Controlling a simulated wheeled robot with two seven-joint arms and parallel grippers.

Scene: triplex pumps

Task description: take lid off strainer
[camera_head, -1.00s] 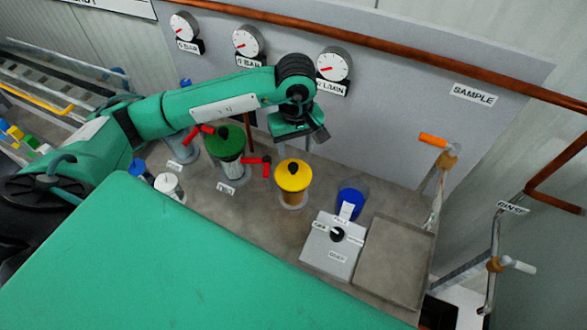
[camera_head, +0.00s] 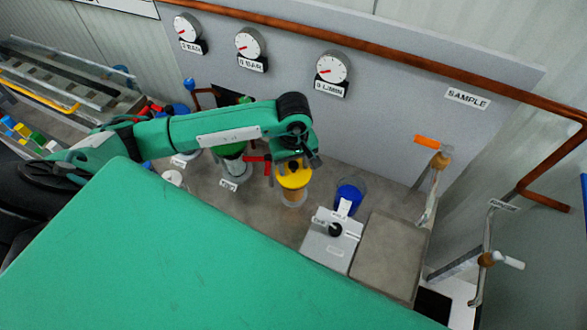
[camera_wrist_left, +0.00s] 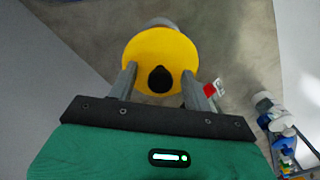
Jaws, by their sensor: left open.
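The strainer (camera_head: 293,197) stands on the grey bench with its yellow lid (camera_head: 292,180) on top. The lid has a black knob in its middle. My left gripper (camera_head: 296,160) is right above the lid, pointing down. In the left wrist view the yellow lid (camera_wrist_left: 150,55) and its black knob (camera_wrist_left: 160,79) lie between the two open fingers of my left gripper (camera_wrist_left: 163,80). The fingers do not close on the knob, and I cannot tell how far above the lid they are. My right gripper is not in view.
A green-topped vessel (camera_head: 233,160) with red handles stands left of the strainer. A blue cup (camera_head: 348,196), a grey control box (camera_head: 331,240) with a black knob and a flat tray (camera_head: 389,257) are to the right. Gauges (camera_head: 331,67) hang on the panel behind.

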